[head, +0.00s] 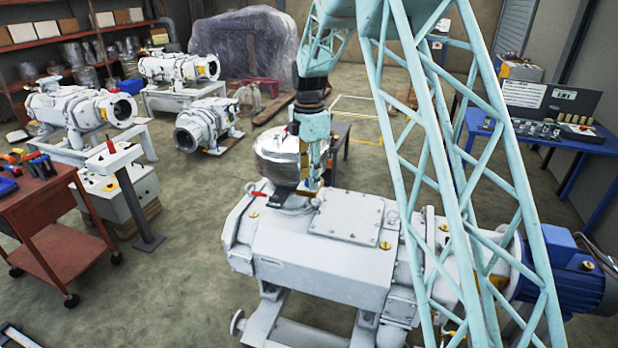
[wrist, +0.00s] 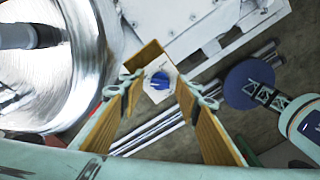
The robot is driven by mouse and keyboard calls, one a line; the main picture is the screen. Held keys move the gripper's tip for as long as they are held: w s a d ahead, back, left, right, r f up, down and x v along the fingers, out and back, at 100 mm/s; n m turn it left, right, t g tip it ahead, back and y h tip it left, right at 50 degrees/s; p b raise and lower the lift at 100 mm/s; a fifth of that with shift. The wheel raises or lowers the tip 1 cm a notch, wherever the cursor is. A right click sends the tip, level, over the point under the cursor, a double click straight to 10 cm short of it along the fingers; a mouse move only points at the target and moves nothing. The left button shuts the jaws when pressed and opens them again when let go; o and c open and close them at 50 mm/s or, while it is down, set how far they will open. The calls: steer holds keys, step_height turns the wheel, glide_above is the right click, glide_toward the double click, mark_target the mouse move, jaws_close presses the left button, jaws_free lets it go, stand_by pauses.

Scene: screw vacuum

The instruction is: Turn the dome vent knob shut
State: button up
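The shiny metal dome (head: 280,157) sits on top of the white vacuum pump (head: 320,255); its curved side fills the upper left of the wrist view (wrist: 40,85). The blue knob (wrist: 160,81) shows in the wrist view on a small pale plate, beside the dome. I cannot make the knob out in the head view. My gripper (head: 309,184) points down just right of the dome. In the wrist view my gripper (wrist: 168,84) is open, with its tan finger pads apart and the knob seen between them. I cannot tell whether either finger touches it.
A red-handled lever (head: 258,193) lies at the dome's left foot. The pump's bolted cover (head: 347,215) is close to my gripper's right. A blue motor (head: 555,270) is at the pump's right end.

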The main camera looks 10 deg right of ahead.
step_height(320, 180, up, 12)
stand_by(0.8)
stand_by(0.3)
steer(key=s+d+r+m+t+b, duration=0.1)
steer(key=s+r+m+b, duration=0.35)
steer(key=s, duration=1.05)
steer(key=s+d+r+m+t+b, duration=0.15)
steer(key=s+r+m, duration=0.55)
steer(key=s, duration=0.8)
steer(key=s+f+m+b, duration=0.2)
steer(key=s+f+m, duration=0.3)
steer(key=s, duration=0.9)
steer(key=s+f+m+t+b, duration=0.1)
steer(key=s+f+m+b, duration=0.2)
steer(key=s, duration=1.2)
steer(key=shift+s+d+f+m+b, duration=0.3)
steer(key=shift+f+m+b, duration=0.05)
steer(key=shift+f+m, duration=0.55)
steer(key=shift+t, duration=0.25)
